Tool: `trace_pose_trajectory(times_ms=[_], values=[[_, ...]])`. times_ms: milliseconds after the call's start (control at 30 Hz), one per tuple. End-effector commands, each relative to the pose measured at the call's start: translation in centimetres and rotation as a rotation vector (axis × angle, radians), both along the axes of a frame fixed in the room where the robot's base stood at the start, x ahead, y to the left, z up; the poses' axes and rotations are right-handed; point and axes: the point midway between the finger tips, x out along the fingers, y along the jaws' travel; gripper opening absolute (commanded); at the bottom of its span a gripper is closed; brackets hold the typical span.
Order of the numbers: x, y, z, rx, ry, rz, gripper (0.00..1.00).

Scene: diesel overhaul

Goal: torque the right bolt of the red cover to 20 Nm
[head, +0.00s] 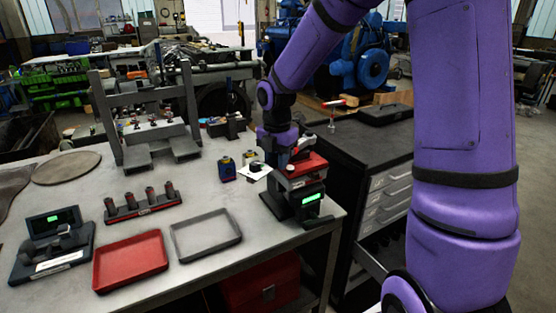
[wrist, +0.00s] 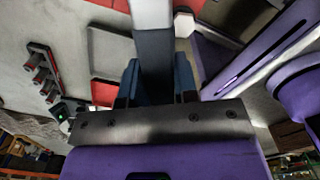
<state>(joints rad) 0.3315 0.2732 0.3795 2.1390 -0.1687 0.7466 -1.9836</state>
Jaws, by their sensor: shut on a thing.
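The red cover (head: 306,166) sits on a dark stand with a lit green display (head: 312,198), at the right end of the workbench. My gripper (head: 280,150) is just left of the cover and close to it in the head view. In the wrist view my gripper (wrist: 156,72) is shut on a dark grey bar with a pale end (wrist: 153,45), probably a tool handle. The bar's far end runs out of the picture. The cover's bolts are too small or hidden, so I cannot tell whether the tool touches one.
A red tray (head: 130,261) and a grey tray (head: 205,234) lie at the bench's front edge. A rack of several sockets (head: 143,204) and a device with a green display (head: 53,240) stand left. A dark cabinet (head: 365,140) stands right of the bench.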

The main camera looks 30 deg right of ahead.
Motion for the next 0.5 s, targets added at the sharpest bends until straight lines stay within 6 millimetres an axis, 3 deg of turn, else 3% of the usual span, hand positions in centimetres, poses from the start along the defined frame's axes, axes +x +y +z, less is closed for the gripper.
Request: trace_pose_trajectory(times_ms=[500], values=[[1.05,0.49,0.19,0.0,-0.009,-0.043,0.0]])
